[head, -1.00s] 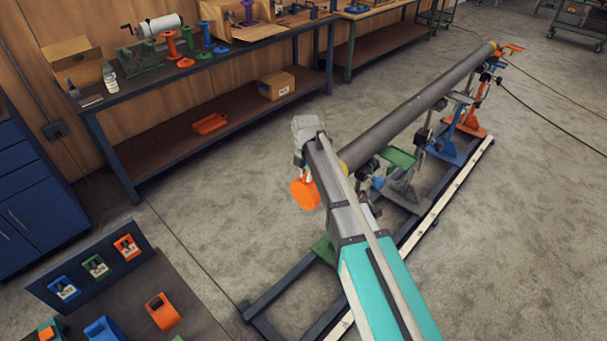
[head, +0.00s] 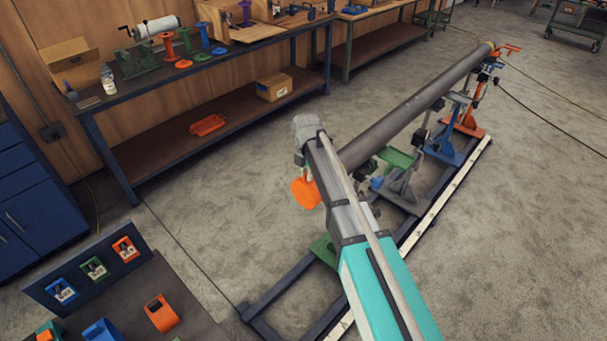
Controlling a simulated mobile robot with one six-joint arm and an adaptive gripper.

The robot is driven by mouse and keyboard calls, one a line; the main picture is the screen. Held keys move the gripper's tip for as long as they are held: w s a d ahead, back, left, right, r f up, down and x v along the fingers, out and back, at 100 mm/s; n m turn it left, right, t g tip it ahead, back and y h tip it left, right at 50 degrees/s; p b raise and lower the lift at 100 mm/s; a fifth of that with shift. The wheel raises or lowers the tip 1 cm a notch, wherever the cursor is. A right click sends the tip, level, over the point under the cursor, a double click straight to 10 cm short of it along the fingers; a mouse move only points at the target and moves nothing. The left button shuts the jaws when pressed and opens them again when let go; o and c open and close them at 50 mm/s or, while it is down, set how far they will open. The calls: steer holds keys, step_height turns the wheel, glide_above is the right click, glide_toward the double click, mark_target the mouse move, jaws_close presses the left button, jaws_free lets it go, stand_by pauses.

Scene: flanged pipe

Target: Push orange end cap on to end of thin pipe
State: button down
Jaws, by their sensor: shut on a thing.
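The long grey pipe (head: 420,105) lies on the row of stands and runs from the far right toward my arm. Its near end is hidden behind my arm. The orange end cap (head: 304,194) hangs just below my wrist, left of the pipe's near end and apart from the visible pipe. My gripper (head: 306,178) is mostly hidden by my wrist and is shut on the cap. The cap's face is seen at a slant.
Blue (head: 443,145) and orange (head: 467,119) stands hold the pipe above a rail frame (head: 440,215). A dark workbench (head: 230,50) stands behind at left. A display table with orange, blue and green parts (head: 200,325) is at lower left. Open floor lies between.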

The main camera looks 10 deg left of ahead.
steer(key=shift+w+d, duration=0.4)
steer(key=shift+w, duration=0.25)
steer(key=shift+w+d, duration=0.4)
steer(key=shift+w, duration=0.3)
steer(key=shift+w+d, duration=0.4)
steer(key=shift+w, duration=0.25)
stand_by(2.3)
stand_by(0.5)
steer(key=c, duration=0.6)
jaws_free()
steer(key=shift+r, duration=0.15)
steer(key=shift+s+r+p, duration=0.1)
steer(key=shift+r+p, duration=2.8)
steer(key=shift+p, duration=0.15)
